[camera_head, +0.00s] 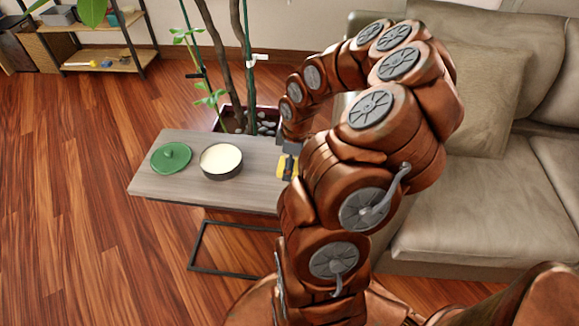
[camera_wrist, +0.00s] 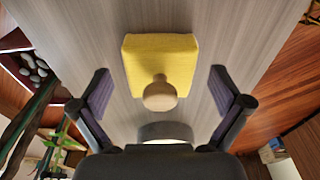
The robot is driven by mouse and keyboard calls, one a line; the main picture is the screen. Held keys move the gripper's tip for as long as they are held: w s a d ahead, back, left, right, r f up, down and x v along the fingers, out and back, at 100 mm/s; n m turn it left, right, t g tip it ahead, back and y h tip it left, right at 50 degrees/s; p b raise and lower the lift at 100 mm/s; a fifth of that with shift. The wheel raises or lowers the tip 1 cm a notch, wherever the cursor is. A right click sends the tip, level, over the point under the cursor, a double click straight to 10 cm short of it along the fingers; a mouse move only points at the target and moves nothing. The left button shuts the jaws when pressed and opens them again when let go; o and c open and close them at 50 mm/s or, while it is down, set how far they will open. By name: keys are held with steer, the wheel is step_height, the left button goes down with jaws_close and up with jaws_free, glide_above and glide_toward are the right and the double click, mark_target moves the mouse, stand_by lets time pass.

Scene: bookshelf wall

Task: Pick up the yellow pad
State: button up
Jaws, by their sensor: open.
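The yellow pad (camera_wrist: 161,58) lies on the grey wooden side table (camera_wrist: 90,30). In the wrist view it is a yellow block with a round tan knob (camera_wrist: 160,95) on its near side. My gripper (camera_wrist: 157,92) is open, with one dark finger on each side and the pad between and beyond them, apart from both fingers. In the head view the pad (camera_head: 284,168) shows at the table's right part, partly hidden by my gripper and arm.
On the table (camera_head: 160,194) are a green lid (camera_head: 171,158) with a knob and a round dark pan (camera_head: 221,162) with pale contents. A potted plant (camera_head: 247,110) stands behind. A beige sofa (camera_head: 490,210) is to the right, a low shelf (camera_head: 110,60) at back left.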

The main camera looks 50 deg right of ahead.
steer(key=c, duration=1.2)
steer(key=shift+r, duration=1.85)
steer(key=s+a+b, duration=0.1)
steer(key=s+a, duration=0.1)
steer(key=a, duration=0.1)
steer(key=s+a, duration=0.3)
steer(key=a, duration=0.1)
steer(key=s+a+r+b, duration=0.1)
steer(key=s+a, duration=0.1)
steer(key=a, duration=0.2)
steer(key=shift+s+b, duration=0.25)
steer(key=shift+b, duration=0.1)
steer(key=shift+s+a+r+b, duration=0.15)
steer(key=shift+s+a+b, duration=0.6)
steer(key=shift+a+b, duration=0.6)
steer(key=shift+d, duration=0.2)
